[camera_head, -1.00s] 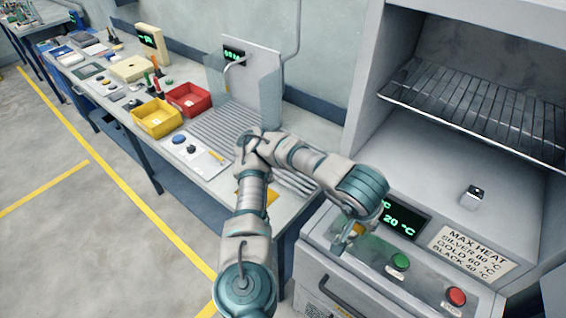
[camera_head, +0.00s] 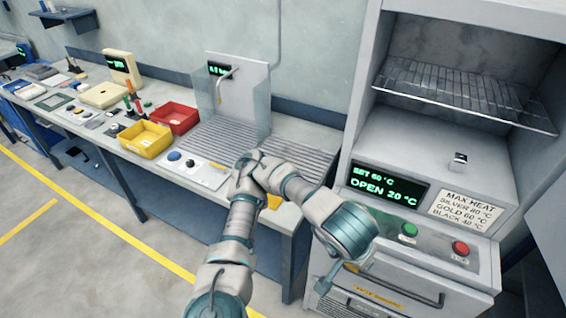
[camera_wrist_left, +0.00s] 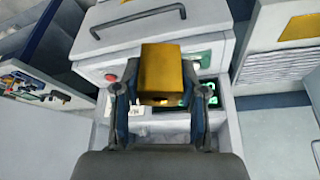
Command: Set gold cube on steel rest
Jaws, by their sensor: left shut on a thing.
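In the left wrist view my left gripper (camera_wrist_left: 160,92) is shut on a gold cube (camera_wrist_left: 163,66), with one finger on each side of it. In the head view my left arm reaches in front of the oven, and the cube cannot be made out clearly. A ribbed steel surface (camera_head: 305,158) lies on the bench to the left of the oven; I cannot tell whether this is the steel rest. My right gripper is not in view.
The open oven has a wire rack (camera_head: 460,92), a panel (camera_head: 385,187) reading SET 60 and OPEN 20 °C, and a small silver block (camera_head: 459,158) on its ledge. A yellow bin (camera_head: 146,140) and a red bin (camera_head: 176,117) stand on the bench.

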